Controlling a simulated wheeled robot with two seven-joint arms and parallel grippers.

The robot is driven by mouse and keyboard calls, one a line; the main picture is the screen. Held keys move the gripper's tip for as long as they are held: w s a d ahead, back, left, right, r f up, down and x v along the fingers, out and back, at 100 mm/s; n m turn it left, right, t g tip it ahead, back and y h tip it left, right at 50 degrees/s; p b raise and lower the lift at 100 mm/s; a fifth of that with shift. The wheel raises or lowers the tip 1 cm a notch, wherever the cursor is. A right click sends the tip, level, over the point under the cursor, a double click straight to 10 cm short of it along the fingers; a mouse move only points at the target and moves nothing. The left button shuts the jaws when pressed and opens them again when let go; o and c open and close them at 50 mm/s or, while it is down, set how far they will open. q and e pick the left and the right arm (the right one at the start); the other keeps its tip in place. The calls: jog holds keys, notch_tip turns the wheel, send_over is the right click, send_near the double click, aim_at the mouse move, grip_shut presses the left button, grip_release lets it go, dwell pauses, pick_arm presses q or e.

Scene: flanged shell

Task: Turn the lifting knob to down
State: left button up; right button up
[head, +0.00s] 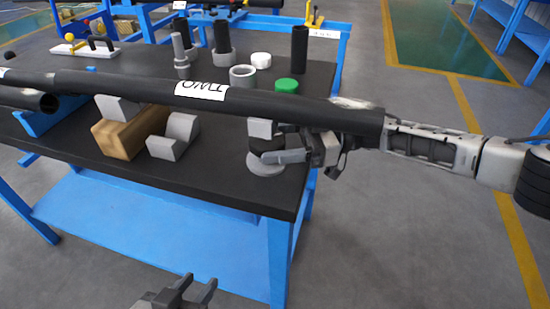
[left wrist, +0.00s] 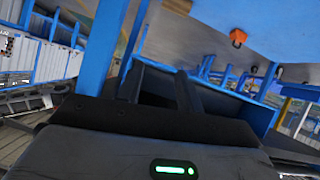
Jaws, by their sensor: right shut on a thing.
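A small support stand is under the right part of a long black tube (head: 140,88) in the head view. It has a grey block on top (head: 261,128), a black round knob-like part (head: 264,145) below it, and a round grey base (head: 266,168) near the table's front right corner. My right gripper (head: 272,144) reaches in from the right, its fingers shut around the black part. The fingers and tube partly hide the stand, and I cannot tell the knob's setting. My left gripper (head: 197,288) is at the bottom, open and empty, below and in front of the table.
The black table (head: 225,190) carries a wooden block (head: 125,137), a grey V-shaped block (head: 174,137), a green cap (head: 287,86), a white cap (head: 261,60) and several upright cylinders. The tube spans the table above these blocks. The blue table frame is close to my left gripper.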

jog(key=g+b, duration=0.1)
jog(key=f+n+g+b, duration=0.1)
jog(key=b, duration=0.1)
jog(key=shift+w+n, duration=0.2)
jog(key=shift+n, duration=0.1)
jog(key=n+g+h+b, duration=0.1)
jog(key=b, duration=0.1)
jog(key=n+g+b, duration=0.1)
jog(key=g+b, duration=0.1)
jog(key=shift+a+r+g+h, duration=0.1)
jog(key=shift+r+g+h, duration=0.2)
jog(key=shift+r+h, duration=0.1)
jog(key=shift+r+n+g+b, duration=0.1)
jog(key=shift+n+g+b, duration=0.2)
pick_arm(q)
notch_tip(320, 180, down, 12)
jog(key=d+g+h, duration=0.1)
jog(key=d+g, duration=0.1)
jog(key=d, duration=0.1)
jog(key=shift+w+m, duration=0.4)
jog(key=shift+w, duration=0.05)
jog(key=shift+f, duration=0.1)
pick_arm(e)
jog(key=o, duration=1)
